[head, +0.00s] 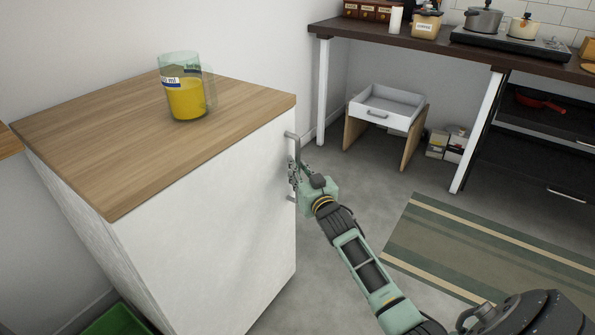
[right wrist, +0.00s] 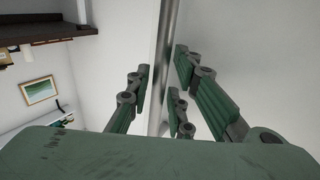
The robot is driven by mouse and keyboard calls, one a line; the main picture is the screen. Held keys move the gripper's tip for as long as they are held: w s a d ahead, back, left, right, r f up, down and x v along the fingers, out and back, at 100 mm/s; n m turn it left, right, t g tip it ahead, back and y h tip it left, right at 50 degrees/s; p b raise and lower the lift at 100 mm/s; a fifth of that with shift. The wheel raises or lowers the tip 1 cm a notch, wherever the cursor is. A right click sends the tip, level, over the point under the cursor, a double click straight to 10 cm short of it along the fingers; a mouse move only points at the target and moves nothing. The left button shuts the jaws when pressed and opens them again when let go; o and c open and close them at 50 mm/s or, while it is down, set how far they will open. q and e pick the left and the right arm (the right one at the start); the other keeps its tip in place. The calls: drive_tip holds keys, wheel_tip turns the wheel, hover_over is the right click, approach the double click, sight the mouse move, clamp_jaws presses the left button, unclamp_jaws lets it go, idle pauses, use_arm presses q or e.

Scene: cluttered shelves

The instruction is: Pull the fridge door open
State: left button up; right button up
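The fridge is a white box with a wooden top (head: 130,130). In the right wrist view the handle bar (right wrist: 168,50) runs down between the fingers. My right gripper (head: 294,172) is at the handle, its fingers on both sides of the bar. In the right wrist view the right gripper (right wrist: 160,92) looks open, with gaps beside the bar; I cannot tell whether any finger touches it. My left gripper is not in view.
A glass beaker of yellow liquid (head: 186,98) stands on the fridge top. A white drawer on wooden legs (head: 385,108) stands under the dark counter (head: 425,43) behind. A striped rug (head: 480,250) lies right of my arm. Grey floor is clear before the door.

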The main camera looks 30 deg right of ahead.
drive_tip(key=shift+w+d, duration=0.15)
drive_tip(key=shift+w, duration=0.35)
drive_tip(key=shift+c, duration=0.2)
clamp_jaws()
